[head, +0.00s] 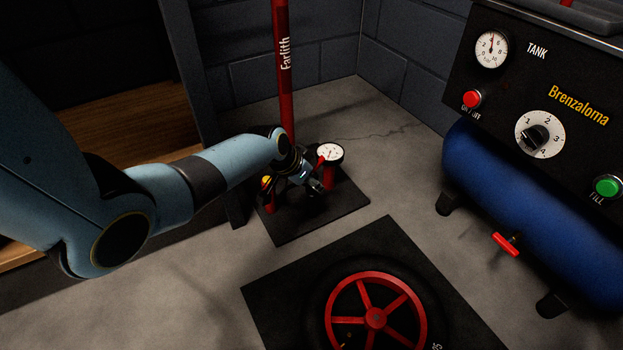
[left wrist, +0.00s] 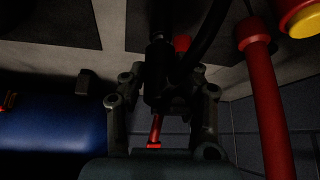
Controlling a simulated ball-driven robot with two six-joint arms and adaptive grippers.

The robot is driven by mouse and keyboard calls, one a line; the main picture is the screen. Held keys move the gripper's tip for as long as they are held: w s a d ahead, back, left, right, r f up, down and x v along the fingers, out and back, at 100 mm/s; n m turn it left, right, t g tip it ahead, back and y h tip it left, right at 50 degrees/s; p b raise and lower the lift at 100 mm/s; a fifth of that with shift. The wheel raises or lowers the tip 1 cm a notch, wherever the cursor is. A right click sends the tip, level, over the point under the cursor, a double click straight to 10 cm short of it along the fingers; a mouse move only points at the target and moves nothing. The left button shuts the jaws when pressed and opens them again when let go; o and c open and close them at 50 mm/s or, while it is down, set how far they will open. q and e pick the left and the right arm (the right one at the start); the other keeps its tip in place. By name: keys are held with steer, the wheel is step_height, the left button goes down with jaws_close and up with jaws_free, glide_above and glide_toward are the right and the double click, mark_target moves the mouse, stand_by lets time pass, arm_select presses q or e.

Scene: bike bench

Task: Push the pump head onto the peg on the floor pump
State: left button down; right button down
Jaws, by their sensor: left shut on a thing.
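The red floor pump (head: 284,70) stands on a black base plate (head: 345,198), with a white round gauge (head: 330,152) and a yellow-topped red post (head: 267,181). My left gripper (head: 310,182) is low over the base plate, beside the gauge. In the left wrist view its fingers (left wrist: 168,82) are shut on the black pump head (left wrist: 157,85), which has a red lever (left wrist: 155,130) and a dark hose. A small red piece (left wrist: 182,43) shows just behind the head; I cannot tell if it is the peg or whether they touch. My right gripper is out of view.
A blue compressor (head: 540,215) with a black panel stands at the right. A red-spoked wheel (head: 375,318) lies on a black mat (head: 280,300) in front. A wooden shelf (head: 130,145) is at the left. Bare concrete floor lies between pump and compressor.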

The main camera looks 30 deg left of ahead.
arm_select(q)
steer(key=shift+f, duration=0.2)
steer(key=c, duration=0.9)
jaws_free()
steer(key=v, duration=1.2)
